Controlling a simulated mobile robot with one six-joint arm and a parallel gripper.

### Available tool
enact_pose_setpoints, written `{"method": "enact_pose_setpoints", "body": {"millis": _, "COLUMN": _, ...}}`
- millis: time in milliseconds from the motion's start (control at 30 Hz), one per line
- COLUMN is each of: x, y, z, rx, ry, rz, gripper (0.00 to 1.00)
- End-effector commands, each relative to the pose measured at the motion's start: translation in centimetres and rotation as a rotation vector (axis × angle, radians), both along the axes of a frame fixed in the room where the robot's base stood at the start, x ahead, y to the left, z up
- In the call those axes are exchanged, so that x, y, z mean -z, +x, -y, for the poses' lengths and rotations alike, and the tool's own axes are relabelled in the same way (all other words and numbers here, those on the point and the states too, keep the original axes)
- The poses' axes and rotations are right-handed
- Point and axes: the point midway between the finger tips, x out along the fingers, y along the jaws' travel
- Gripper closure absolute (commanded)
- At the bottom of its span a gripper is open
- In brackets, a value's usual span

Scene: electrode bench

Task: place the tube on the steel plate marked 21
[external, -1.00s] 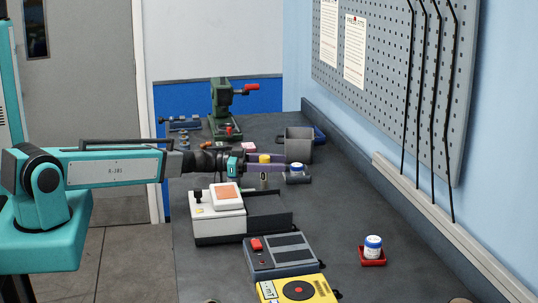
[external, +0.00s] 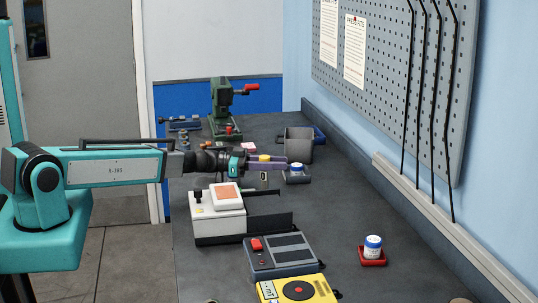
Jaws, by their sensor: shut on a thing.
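A small tube with a yellow cap (external: 264,157) stands between the fingers of my gripper (external: 279,166), upright as far as I can see. The purple fingers reach in from the left and are shut on it. Its dark lower part shows below the fingers; I cannot tell whether its base touches the bench. I cannot make out a steel plate marked 21 or read any such number at this size.
A white jar with a blue lid (external: 296,168) stands just right of my fingertips, with a grey pot (external: 299,146) behind. A white device (external: 217,215) with a dark tray is in front. Another white jar (external: 373,245) sits in a red tray. The bench's right side is mostly clear.

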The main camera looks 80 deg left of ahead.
Motion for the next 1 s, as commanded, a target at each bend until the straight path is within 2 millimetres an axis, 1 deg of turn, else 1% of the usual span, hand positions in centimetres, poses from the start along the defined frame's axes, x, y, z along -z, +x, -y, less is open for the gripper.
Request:
{"method": "enact_pose_setpoints", "body": {"millis": 367, "x": -0.2, "y": 0.0, "z": 0.0, "rx": 0.000, "ry": 0.000, "rz": 0.001, "gripper": 1.00}}
{"method": "enact_pose_setpoints", "body": {"millis": 533, "x": -0.7, "y": 0.0, "z": 0.0, "rx": 0.000, "ry": 0.001, "rz": 0.001, "gripper": 1.00}}
{"method": "enact_pose_setpoints", "body": {"millis": 767, "x": -2.4, "y": 0.0, "z": 0.0, "rx": -0.001, "ry": 0.001, "rz": 0.002, "gripper": 1.00}}
{"method": "enact_pose_setpoints", "body": {"millis": 1000, "x": -4.9, "y": -0.1, "z": 0.0, "rx": 0.000, "ry": 0.002, "rz": 0.003, "gripper": 1.00}}
